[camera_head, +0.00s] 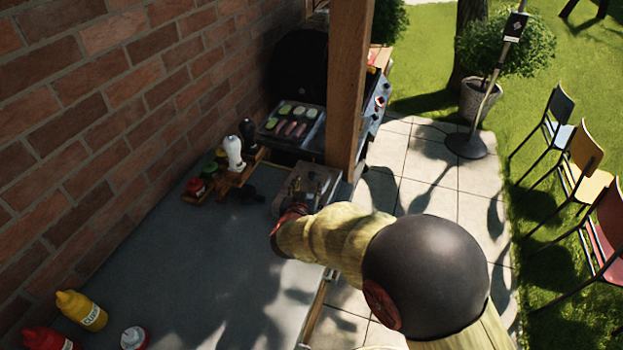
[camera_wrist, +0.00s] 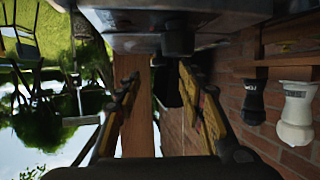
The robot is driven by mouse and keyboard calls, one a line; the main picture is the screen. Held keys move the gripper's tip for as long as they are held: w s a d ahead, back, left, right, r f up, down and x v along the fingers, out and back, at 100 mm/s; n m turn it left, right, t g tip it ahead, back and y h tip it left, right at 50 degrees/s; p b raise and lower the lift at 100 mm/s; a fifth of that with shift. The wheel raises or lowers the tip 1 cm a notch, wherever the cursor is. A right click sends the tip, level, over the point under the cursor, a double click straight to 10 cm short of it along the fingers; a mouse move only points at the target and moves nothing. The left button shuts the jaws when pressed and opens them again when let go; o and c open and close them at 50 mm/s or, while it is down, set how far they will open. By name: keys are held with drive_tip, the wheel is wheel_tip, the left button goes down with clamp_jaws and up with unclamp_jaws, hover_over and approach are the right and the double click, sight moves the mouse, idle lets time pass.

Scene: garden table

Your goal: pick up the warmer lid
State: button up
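In the head view, a low box-shaped warmer (camera_head: 322,180) stands on the grey counter beside the wooden post. Its top looks glossy and brownish, and I cannot clearly separate lid from body there. In the wrist view, which appears upside down, a grey metal piece, likely the warmer lid (camera_wrist: 130,18), fills the top, with a dark knob (camera_wrist: 178,42) on it. My gripper (camera_wrist: 160,78) is open, its two fingers apart, with the knob close to the fingertips. I see nothing held. In the head view my arm covers most of the gripper, close to the warmer's near side.
A wooden post (camera_head: 352,75) rises right behind the warmer. White (camera_head: 234,152) and black (camera_head: 248,134) shakers stand left of it, near small jars (camera_head: 208,172). A grill (camera_head: 292,128) with food lies behind. A brick wall (camera_head: 110,100) bounds the left. The counter's middle (camera_head: 210,260) is clear.

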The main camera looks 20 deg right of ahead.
sight(311, 176)
drive_tip(key=x, duration=0.2)
drive_tip(key=shift+w+d+f+b, duration=0.1)
drive_tip(key=shift+d+f+b, duration=0.2)
drive_tip(key=shift+b, duration=0.1)
drive_tip(key=x, duration=0.1)
drive_tip(key=b+x, duration=0.1)
drive_tip(key=x, duration=0.3)
drive_tip(key=shift+w+r+b, duration=0.25)
drive_tip(key=shift+r+b, duration=0.05)
drive_tip(key=shift+c, duration=1.3)
clamp_jaws()
drive_tip(key=shift+r, duration=0.1)
